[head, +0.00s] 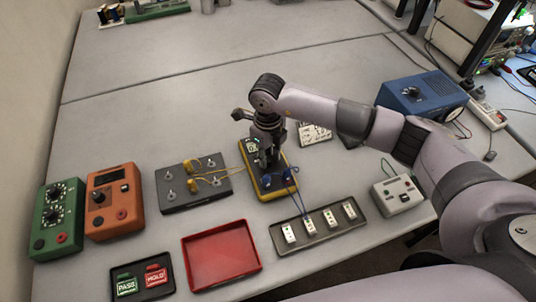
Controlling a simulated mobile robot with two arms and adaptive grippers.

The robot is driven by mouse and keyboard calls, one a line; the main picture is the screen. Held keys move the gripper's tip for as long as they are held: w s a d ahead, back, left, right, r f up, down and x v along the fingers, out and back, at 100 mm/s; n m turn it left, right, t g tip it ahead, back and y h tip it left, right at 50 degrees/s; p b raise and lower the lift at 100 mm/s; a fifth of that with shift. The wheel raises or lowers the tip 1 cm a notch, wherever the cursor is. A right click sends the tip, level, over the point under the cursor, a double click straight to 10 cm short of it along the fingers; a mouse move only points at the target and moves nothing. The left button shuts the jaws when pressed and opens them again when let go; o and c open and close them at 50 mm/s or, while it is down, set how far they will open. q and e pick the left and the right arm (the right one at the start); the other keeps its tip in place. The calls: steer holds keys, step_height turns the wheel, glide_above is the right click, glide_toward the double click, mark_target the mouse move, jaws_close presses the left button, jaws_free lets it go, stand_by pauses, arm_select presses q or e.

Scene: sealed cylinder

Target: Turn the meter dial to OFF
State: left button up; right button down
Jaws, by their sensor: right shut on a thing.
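The yellow-edged meter (288,188) lies on the grey bench near the middle of the head view. Its display (252,146) shows at its far end, and blue plugs sit at its near end. My right gripper (268,160) points down onto the middle of the meter and is shut on the dial, which it hides. I cannot read the dial's setting. My left gripper is not in view.
A grey terminal board (194,198) with yellow leads stands left of the meter. A red tray (221,255) and a dark tray of white parts (318,238) lie nearer. Green (58,242) and orange (130,218) boxes stand at left, a blue box (440,92) at right. The far bench is mostly clear.

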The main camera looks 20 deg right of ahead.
mark_target(268, 158)
steer(key=n+b, duration=0.2)
steer(key=b, duration=0.1)
steer(key=n+b, duration=0.1)
steer(key=b, duration=0.2)
steer(key=n+b, duration=0.2)
steer(key=b, duration=0.1)
steer(key=shift+w+f+n, duration=0.1)
steer(key=shift+f+n, duration=0.15)
steer(key=shift+n, duration=0.05)
steer(key=shift+r+n+b, duration=0.2)
steer(key=shift+n+b, duration=1)
steer(key=shift+b, duration=0.25)
steer(key=shift+r, duration=0.1)
steer(key=c, duration=1.3)
jaws_free()
step_height(268, 158, up, 12)
